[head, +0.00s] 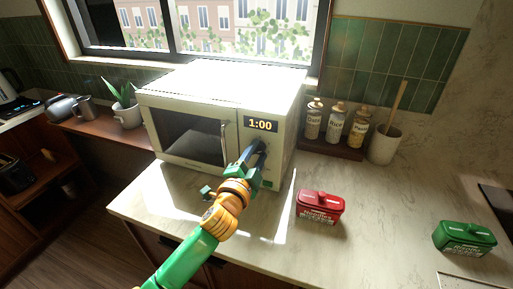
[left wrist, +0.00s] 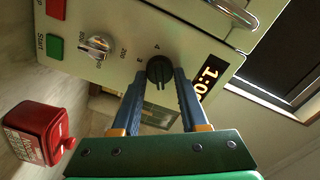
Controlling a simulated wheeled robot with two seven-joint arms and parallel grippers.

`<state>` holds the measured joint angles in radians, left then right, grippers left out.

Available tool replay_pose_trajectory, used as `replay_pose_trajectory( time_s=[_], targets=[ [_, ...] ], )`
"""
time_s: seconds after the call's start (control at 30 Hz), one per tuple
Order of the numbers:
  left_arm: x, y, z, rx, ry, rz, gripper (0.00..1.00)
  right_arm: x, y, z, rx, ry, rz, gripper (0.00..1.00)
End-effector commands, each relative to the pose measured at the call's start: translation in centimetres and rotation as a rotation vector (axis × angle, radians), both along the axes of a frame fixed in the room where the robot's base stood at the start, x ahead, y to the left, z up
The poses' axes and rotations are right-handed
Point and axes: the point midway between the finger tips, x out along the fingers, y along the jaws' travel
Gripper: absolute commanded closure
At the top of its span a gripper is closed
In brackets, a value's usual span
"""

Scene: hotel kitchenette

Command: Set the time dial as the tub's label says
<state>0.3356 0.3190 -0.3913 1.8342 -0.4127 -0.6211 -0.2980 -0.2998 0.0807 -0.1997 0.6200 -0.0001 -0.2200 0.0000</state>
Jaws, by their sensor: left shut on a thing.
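The cream microwave (head: 220,90) stands on the counter with its door shut. Its display (head: 260,126) reads 1:00. The black time dial (left wrist: 159,70) shows in the left wrist view, with the numbers 3 and 4 legible beside it. My left gripper (left wrist: 160,76) is shut on the time dial, one finger at each side. In the head view my left gripper (head: 257,152) covers the dial. A red tub (head: 320,207) and a green tub (head: 464,238) stand on the counter to the right; their label text is too small to read. My right gripper is not in view.
A silver knob (left wrist: 97,46), a green Start button (left wrist: 55,46) and a red button (left wrist: 57,8) sit beside the dial. Several labelled bottles (head: 337,123) and a utensil crock (head: 384,144) stand right of the microwave. The counter between the tubs is clear.

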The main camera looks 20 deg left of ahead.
Motion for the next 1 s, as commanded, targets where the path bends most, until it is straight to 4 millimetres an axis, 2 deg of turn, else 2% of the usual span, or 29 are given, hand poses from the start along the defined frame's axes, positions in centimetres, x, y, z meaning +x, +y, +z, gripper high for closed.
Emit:
replay_pose_trajectory(
  time_s=[0.03, 0.4, 1.0],
  targets=[
    [0.0, 0.0, 0.4, 0.043, -0.003, 0.001, 1.0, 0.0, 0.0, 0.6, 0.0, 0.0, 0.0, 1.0],
    [0.0, 0.0, 0.3, 0.395, -0.017, 0.002, 1.0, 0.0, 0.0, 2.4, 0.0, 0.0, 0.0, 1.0],
    [0.1, 0.1, 0.2, 0.885, -0.038, 0.006, 1.0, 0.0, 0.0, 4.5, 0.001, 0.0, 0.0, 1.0]
  ],
)
